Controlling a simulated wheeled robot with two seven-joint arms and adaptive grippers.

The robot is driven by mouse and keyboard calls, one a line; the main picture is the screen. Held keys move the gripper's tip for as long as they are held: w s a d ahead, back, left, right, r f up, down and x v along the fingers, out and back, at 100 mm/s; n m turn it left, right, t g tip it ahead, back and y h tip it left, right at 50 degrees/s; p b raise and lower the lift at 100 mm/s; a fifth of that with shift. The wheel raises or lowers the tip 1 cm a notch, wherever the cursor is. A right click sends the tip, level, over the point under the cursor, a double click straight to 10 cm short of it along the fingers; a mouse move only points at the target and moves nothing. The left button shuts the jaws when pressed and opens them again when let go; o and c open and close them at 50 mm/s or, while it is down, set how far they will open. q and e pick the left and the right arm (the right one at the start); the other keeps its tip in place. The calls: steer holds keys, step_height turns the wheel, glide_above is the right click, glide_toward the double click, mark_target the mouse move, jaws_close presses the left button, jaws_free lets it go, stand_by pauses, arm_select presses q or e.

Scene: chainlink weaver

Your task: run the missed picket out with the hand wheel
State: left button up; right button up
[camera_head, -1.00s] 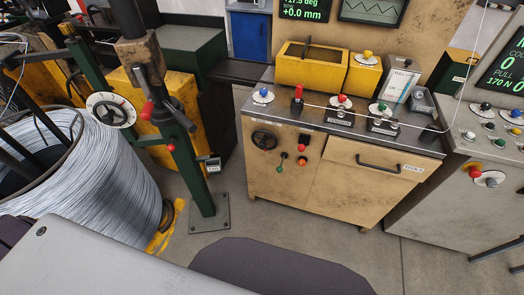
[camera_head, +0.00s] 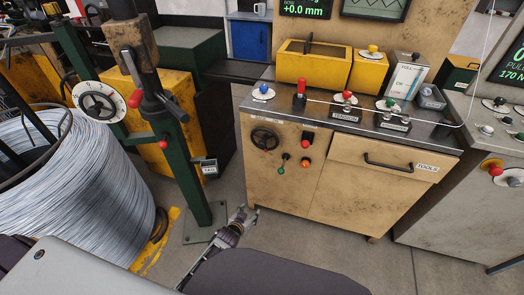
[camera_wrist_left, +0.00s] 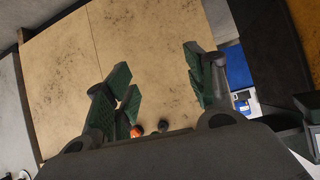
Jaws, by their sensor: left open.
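A black hand wheel (camera_head: 264,139) is on the upper left front of the tan cabinet (camera_head: 275,190). Another wheel with a white dial (camera_head: 98,101) is on the green post at the left. My left gripper (camera_head: 243,212) is low in front of the cabinet, below the hand wheel and apart from it. In the left wrist view, its fingers (camera_wrist_left: 160,88) are spread and empty, facing the tan panel (camera_wrist_left: 150,50). A red knob (camera_wrist_left: 136,132) and a dark one show near the left finger's base. I cannot make out a picket. My right gripper is not in view.
The green post (camera_head: 187,165) stands left of the cabinet, beside a large wire coil (camera_head: 75,180). A thin wire crosses the bench top from a red-handled clamp (camera_head: 300,95). A drawer handle (camera_head: 388,163) sticks out at the right. Floor is clear before the cabinet.

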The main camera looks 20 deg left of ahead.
mark_target(261, 146)
arm_select(q)
steer(key=w+r+t+b, duration=0.3)
steer(key=r+b, duration=0.3)
steer(key=r, duration=0.5)
steer(key=w+r+n+t+b, duration=0.1)
steer(key=w+r+t+b, duration=0.2)
steer(key=w+r+b, duration=0.3)
step_height(261, 146, up, 5)
steer(key=shift+a+f+t+b, duration=0.1)
steer(key=shift+a+t+b, duration=0.35)
steer(key=shift+b, duration=0.15)
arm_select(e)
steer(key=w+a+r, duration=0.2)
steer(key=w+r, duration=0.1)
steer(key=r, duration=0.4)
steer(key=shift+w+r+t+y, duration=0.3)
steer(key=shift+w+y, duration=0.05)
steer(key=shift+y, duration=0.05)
arm_select(q)
steer(key=shift+w, duration=0.15)
